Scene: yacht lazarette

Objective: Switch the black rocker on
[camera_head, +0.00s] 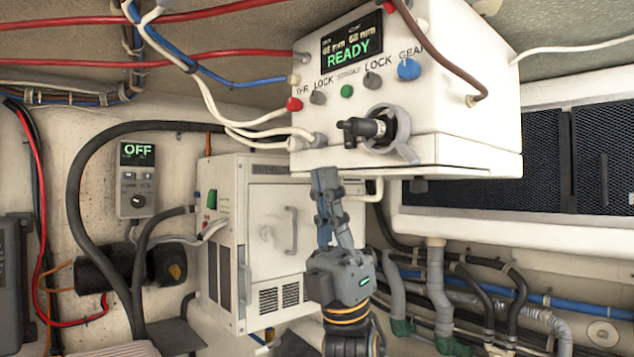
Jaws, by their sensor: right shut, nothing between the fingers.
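My right gripper (326,180) points up in the middle of the view, just below the front lower edge of a white control box (440,120). Its fingers are together with nothing between them. The box's display (352,42) reads READY. A grey wall panel (137,190) at the left has a display reading OFF and a dark round knob. My left gripper is not in view.
A black plug-like part (365,128) and grey ring stick out from the box front, above my gripper. A white cabinet (270,230) stands behind at the left. Hoses and pipes (437,280) run at the lower right. Red, white and blue cables cross the upper left.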

